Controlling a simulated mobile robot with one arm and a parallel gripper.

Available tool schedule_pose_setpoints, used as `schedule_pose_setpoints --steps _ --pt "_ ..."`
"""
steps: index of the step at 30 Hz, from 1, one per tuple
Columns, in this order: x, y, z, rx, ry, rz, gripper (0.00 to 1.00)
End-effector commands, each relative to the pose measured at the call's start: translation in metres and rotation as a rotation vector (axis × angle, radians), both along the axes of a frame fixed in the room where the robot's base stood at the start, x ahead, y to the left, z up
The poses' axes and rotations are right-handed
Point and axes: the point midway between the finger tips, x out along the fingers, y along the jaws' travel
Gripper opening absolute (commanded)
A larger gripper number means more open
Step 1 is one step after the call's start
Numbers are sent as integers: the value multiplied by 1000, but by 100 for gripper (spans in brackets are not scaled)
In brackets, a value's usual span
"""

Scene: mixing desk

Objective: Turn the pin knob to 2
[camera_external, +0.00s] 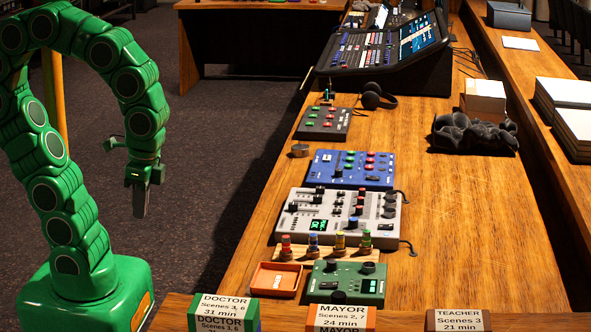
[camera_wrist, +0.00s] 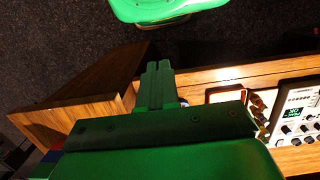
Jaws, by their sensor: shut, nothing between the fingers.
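No knob in view is legibly labelled "pin". A green control box (camera_external: 345,284) stands at the near end of the desk, with a few knobs and a small lit display. Behind it, colored peg-like pieces stand in a wooden holder (camera_external: 290,253). The grey mixer (camera_external: 340,215) beyond them has sliders, knobs and a green display; it also shows at the right of the wrist view (camera_wrist: 300,95). My gripper (camera_external: 140,214) is shut and empty, pointing down left of the desk, well apart from the boxes. Its fingers (camera_wrist: 159,68) show together in the wrist view.
An orange tray (camera_external: 275,279) lies left of the green box. Blocks labelled DOCTOR (camera_external: 224,308), MAYOR (camera_external: 341,317) and TEACHER (camera_external: 459,319) line the near edge. A blue box (camera_external: 350,169) and a dark box (camera_external: 323,123) stand farther back.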

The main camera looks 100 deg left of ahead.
Motion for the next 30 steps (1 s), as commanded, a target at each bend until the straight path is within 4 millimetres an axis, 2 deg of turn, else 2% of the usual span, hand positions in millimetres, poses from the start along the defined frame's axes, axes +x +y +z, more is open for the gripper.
schedule_pose_setpoints --steps 1,5,9,10,20,30 --pt "0 0 0 0 0 1 9" --pt "8 2 1 3 1 31 29" --pt "32 8 4 14 -7 118 51" --pt "39 10 5 16 -9 144 52" --pt "115 37 5 52 -29 417 52" --pt "191 75 -8 91 -51 676 52"
